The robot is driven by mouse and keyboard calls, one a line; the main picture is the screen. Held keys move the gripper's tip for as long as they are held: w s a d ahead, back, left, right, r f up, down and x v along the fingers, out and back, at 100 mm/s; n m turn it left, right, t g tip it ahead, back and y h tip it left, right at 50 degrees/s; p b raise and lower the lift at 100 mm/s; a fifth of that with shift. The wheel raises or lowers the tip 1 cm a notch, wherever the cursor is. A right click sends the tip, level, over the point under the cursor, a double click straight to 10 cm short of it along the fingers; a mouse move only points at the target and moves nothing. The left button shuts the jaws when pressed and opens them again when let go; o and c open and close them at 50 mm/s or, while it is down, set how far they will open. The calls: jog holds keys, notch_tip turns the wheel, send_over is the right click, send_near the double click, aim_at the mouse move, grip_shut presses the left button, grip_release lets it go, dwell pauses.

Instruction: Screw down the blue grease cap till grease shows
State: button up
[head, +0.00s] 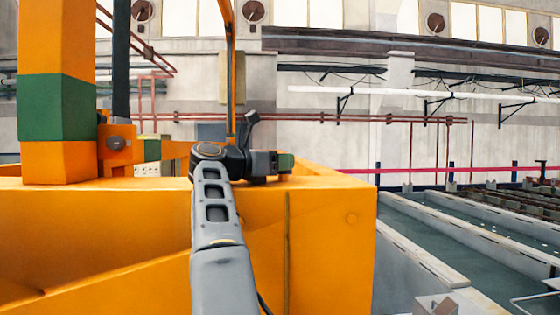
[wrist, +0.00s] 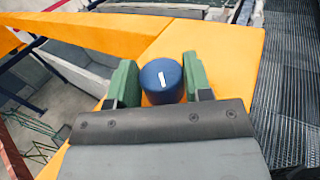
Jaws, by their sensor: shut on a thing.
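The blue grease cap (wrist: 161,80) shows in the wrist view as a round blue cap with a white line on its top. It sits above the orange beam. My gripper (wrist: 161,84) has its two green fingers on either side of the cap, shut on it. The white line runs slightly tilted from upright. No grease is visible around the cap, and its lower part is hidden by my gripper's body. In the head view my gripper (head: 287,163) is at the top of the orange frame, and the cap cannot be made out there.
The large orange frame (head: 310,230) fills the space in front of me, with an orange and green post (head: 57,100) at left. Long tanks (head: 440,235) with walkways lie at right. A dark grating (wrist: 291,90) runs along the right of the wrist view.

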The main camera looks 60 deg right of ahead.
dwell(0.4)
jog(key=o, duration=0.9)
jog(key=b+v, duration=0.2)
jog(key=v, duration=1.1)
jog(key=shift+w+a, duration=0.3)
